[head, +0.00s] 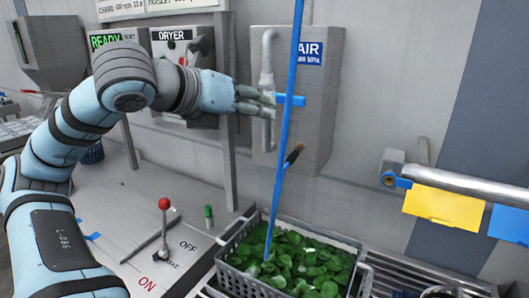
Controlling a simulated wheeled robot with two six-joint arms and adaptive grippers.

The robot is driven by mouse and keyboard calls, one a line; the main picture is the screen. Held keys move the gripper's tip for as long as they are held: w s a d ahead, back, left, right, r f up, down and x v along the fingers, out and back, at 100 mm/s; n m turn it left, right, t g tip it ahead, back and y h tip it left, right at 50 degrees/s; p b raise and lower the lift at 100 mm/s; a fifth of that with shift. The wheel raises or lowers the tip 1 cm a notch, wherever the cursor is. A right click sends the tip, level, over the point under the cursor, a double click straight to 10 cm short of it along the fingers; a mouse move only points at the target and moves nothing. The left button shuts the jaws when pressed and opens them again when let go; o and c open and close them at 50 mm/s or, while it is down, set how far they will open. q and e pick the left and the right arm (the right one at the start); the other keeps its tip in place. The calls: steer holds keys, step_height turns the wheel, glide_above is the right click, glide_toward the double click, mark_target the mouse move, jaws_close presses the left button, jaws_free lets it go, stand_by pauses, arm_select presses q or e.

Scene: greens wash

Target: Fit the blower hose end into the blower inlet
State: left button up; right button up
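My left gripper (270,104) is in front of the grey box marked AIR (318,105). Its fingertips are at or close to a short blue crosspiece (291,99); I cannot tell whether they touch or grip it. A long thin blue hose or tube (283,150) runs from the top of the view, past the crosspiece, down to the crate of greens. A black piece with an orange-brown end (293,154) sits beside the tube below the gripper. I cannot tell for sure which part is the hose end or the inlet. My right gripper is out of view.
A grey crate (228,265) holds leafy greens. A red-knobbed lever (164,205) stands by ON and OFF marks on the counter. The dryer panel (184,60) is behind my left arm. A metal pipe (455,181) with yellow and blue tags juts in from the right.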

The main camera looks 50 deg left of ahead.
arm_select(q)
steer(key=f+b, duration=0.1)
steer(key=b, duration=0.9)
glide_toward(289, 157)
steer(key=p+x, duration=0.8)
steer(key=x, duration=0.1)
steer(key=shift+w+r, duration=0.1)
steer(key=shift+w, duration=0.15)
steer(key=shift+w+f, duration=0.25)
steer(key=shift+c, duration=0.2)
steer(key=shift+a, duration=0.1)
jaws_close()
